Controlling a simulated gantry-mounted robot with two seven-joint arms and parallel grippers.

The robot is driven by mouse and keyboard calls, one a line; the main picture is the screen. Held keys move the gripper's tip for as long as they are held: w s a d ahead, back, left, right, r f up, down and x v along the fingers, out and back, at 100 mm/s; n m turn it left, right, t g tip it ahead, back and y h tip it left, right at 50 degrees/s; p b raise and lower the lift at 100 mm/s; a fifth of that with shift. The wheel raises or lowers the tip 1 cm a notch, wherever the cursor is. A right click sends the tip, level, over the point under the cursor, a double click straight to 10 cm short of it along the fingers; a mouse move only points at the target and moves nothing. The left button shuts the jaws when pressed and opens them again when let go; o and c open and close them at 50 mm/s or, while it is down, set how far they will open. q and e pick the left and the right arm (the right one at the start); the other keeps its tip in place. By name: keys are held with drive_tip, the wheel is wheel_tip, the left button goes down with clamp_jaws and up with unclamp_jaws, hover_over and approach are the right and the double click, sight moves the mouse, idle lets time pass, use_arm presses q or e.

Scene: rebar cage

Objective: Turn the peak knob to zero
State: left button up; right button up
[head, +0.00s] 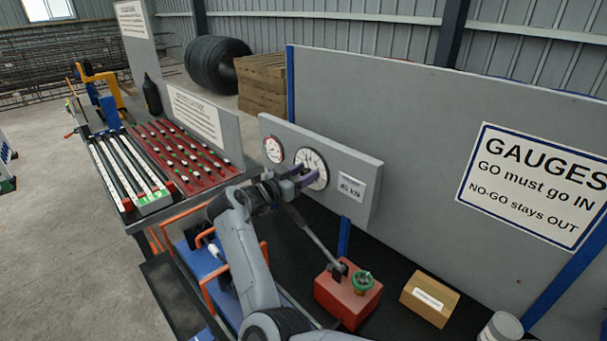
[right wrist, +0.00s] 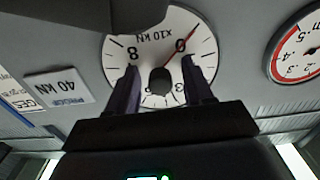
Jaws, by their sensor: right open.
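The large white force dial (head: 312,169) is on the grey gauge panel in the head view. It also shows upside down in the right wrist view (right wrist: 205,62), with a thin red needle (right wrist: 184,43) running up right to near the 0 mark. A dark peak knob (right wrist: 160,82) is at the dial's centre. My right gripper (head: 300,175) is in front of the dial. In the right wrist view its fingers (right wrist: 161,72) are open, one on each side of the knob; contact is not visible. My left gripper is not in view.
A smaller red-rimmed gauge (head: 273,149) and a 40 kN label (head: 350,186) flank the dial on the grey panel (head: 371,172). Below are a red pump box (head: 345,300) with a lever (head: 318,238) and green knob (head: 363,280), and a cardboard box (head: 429,299).

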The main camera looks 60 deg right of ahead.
clamp_jaws()
drive_tip(key=shift+r+n+p, duration=0.25)
drive_tip(key=shift+n+p, duration=0.55)
drive_tip(key=shift+p, duration=0.45)
drive_tip(key=n+p, duration=0.3)
drive_tip(key=shift+p, duration=0.35)
drive_tip(key=n+p, duration=0.3)
drive_tip(key=n, duration=0.1)
drive_tip(key=shift+n, duration=0.4)
drive_tip(key=n+p, duration=0.1)
drive_tip(key=n, duration=0.1)
drive_tip(key=shift+n+p, duration=0.4)
drive_tip(key=n+p, duration=0.1)
drive_tip(key=n, duration=0.2)
drive_tip(key=shift+n, duration=0.3)
drive_tip(key=n+p, duration=0.1)
drive_tip(key=n, duration=0.3)
drive_tip(key=shift+f, duration=0.1)
drive_tip(key=shift+n+p, duration=0.3)
drive_tip(key=shift+n, duration=1.5)
